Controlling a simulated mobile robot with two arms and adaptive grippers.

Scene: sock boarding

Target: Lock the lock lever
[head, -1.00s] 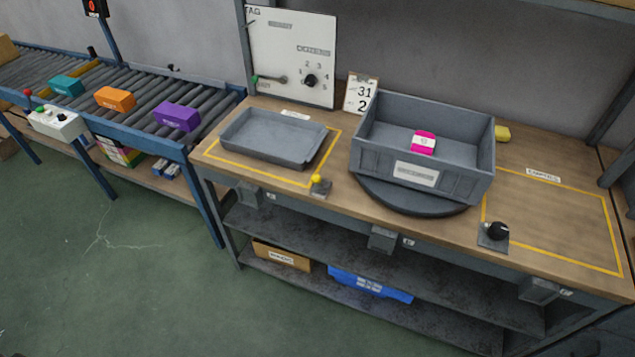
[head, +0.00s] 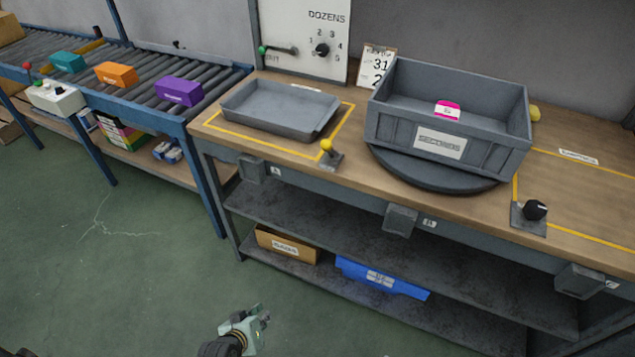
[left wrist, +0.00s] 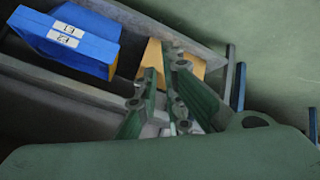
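A small lever with a yellow knob (head: 327,146) stands on a dark base at the front edge of the workbench, between the grey tray and the turntable. A second lever, with a green knob (head: 264,50), lies roughly level on the white panel behind the bench. Neither lever has a readable lock label. My left gripper (head: 264,313) is low in front of the bench, over the floor, well away from both levers. Its two fingers also show in the left wrist view (left wrist: 163,75), with a gap between them and nothing held. My right gripper is out of view.
A grey crate (head: 395,130) with a pink-banded item (head: 447,110) sits on a round turntable (head: 425,178). A shallow grey tray (head: 270,122) lies left of the lever. A black knob (head: 535,210) stands at the right front. A blue bin (head: 380,278) is on the lower shelf.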

